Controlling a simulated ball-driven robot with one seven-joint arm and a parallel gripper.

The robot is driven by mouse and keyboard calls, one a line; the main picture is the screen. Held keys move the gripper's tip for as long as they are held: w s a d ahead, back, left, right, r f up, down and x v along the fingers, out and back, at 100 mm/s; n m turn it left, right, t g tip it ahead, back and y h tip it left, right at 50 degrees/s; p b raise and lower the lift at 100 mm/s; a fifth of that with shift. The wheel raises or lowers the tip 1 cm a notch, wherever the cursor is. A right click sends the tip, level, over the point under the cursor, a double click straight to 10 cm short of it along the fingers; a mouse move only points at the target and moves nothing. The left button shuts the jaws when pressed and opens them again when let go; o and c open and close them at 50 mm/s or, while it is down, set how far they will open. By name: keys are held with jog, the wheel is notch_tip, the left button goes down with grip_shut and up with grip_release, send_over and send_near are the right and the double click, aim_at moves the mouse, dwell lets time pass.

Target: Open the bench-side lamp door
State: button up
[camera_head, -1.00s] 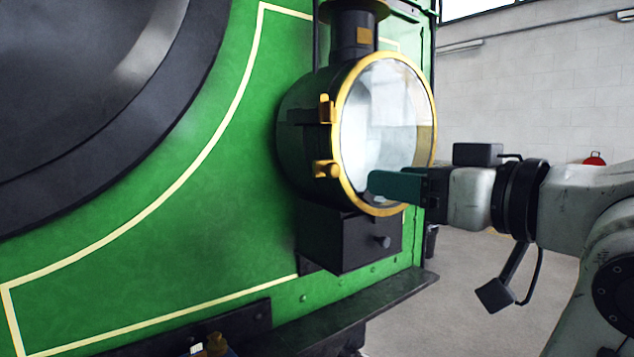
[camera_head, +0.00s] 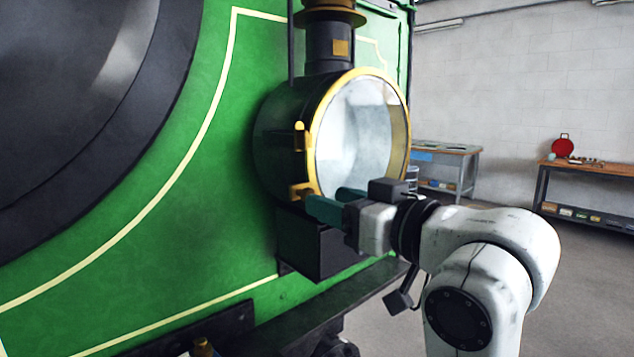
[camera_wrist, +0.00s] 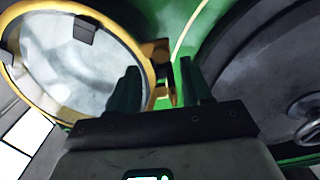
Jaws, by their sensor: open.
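The lamp (camera_head: 275,145) is a dark drum on the green tram front. Its round lamp door (camera_head: 407,125) has a brass rim around a glass pane, and it appears closed against the drum. Two brass lugs, an upper one (camera_head: 300,137) and a lower one (camera_head: 300,190), sit at the rim's left side. My gripper (camera_head: 335,201) has teal fingers, open, at the lower left of the door near the lower lug. In the wrist view, the lower lug (camera_wrist: 173,88) shows between the spread fingers of my gripper (camera_wrist: 158,68); whether they touch it is unclear.
A black box (camera_head: 305,243) hangs below the lamp, above a dark ledge (camera_head: 320,315). A chimney (camera_head: 331,45) rises from the lamp top. Two workbenches, one nearer the lamp (camera_head: 445,150) and one at right (camera_head: 590,168), stand behind. The floor at right is clear.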

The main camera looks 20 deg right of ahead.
jog(key=x, duration=0.4)
jog(key=shift+w+a, duration=0.1)
jog(key=shift+w, duration=0.15)
grip_shut()
dwell(0.5)
